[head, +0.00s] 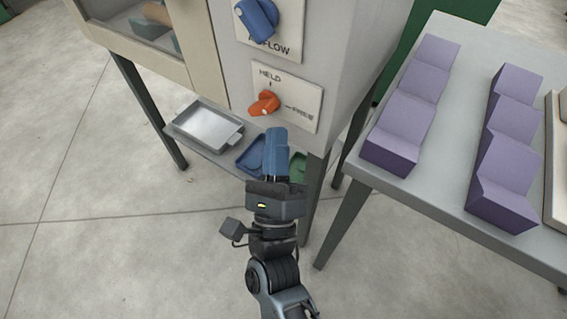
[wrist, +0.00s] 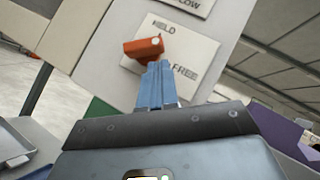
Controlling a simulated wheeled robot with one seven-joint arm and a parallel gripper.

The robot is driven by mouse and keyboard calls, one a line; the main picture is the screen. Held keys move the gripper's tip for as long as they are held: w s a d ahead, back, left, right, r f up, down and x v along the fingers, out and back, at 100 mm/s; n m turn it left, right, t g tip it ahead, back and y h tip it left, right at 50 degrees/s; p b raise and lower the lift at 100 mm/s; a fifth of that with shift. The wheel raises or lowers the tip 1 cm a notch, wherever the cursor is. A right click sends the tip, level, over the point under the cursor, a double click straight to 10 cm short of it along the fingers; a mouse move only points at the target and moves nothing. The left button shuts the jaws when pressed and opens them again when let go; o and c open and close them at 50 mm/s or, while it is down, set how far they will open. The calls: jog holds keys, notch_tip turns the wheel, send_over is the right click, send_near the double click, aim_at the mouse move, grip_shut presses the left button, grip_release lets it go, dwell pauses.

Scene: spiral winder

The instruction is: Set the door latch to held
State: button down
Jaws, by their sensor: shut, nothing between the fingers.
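The orange door latch knob (head: 264,103) sits on a white plate (head: 298,96) on the cabinet front. The plate reads HELD above the knob and FREE to its right. In the wrist view the knob (wrist: 143,47) is a bar lying roughly left to right, with a pale dot near its right end. I cannot tell exactly which mark it points to. My gripper (head: 276,131) has blue fingers, shut and empty, just below the plate in the head view. In the wrist view its fingertips (wrist: 158,64) are close under the knob's right end; contact is unclear.
A blue airflow knob (head: 257,20) is above the latch plate. A grey tray (head: 178,124), a blue tray (head: 250,158) and a green tray (head: 298,168) are on a low shelf. A table (head: 440,190) with several purple blocks (head: 402,115) stands at right.

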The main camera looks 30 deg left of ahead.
aim_at(269, 108)
jog(key=shift+a+r, duration=0.45)
jog(key=shift+r, duration=0.2)
jog(key=shift+d+r+n+g+y+p, duration=0.1)
jog(key=shift+r+n+g+y+p, duration=0.15)
jog(key=shift+n+g+p, duration=0.4)
jog(key=shift+d+r+n+g+y+p, duration=0.15)
jog(key=shift+n+g+y+p, duration=0.3)
jog(key=shift+n, duration=0.35)
jog(key=shift+r+n+g+y+p, duration=0.1)
jog(key=shift+r+n+g+p, duration=0.1)
jog(key=shift+n+g+p, duration=0.35)
jog(key=shift+r+n+g+y+p, duration=0.2)
jog(key=shift+n+g+p, duration=0.25)
jog(key=shift+n+p, duration=0.3)
jog(key=shift+r+n+g+y+p, duration=0.1)
jog(key=shift+r+n+g+p, duration=0.25)
jog(key=shift+n+p, duration=0.35)
jog(key=shift+w+n+g+p, duration=0.1)
jog(key=shift+n+g+p, duration=0.25)
jog(key=shift+p, duration=0.2)
jog(key=shift+r+n+g+h+p, duration=0.3)
jog(key=shift+n+g+p, duration=0.45)
jog(key=shift+p, duration=1.15)
jog(key=shift+r+n+g+h+p, duration=0.3)
jog(key=shift+n+g+p, duration=0.45)
jog(key=shift+p, duration=1.1)
jog(key=shift+a+r+p, duration=0.2)
jog(key=shift+p, duration=0.55)
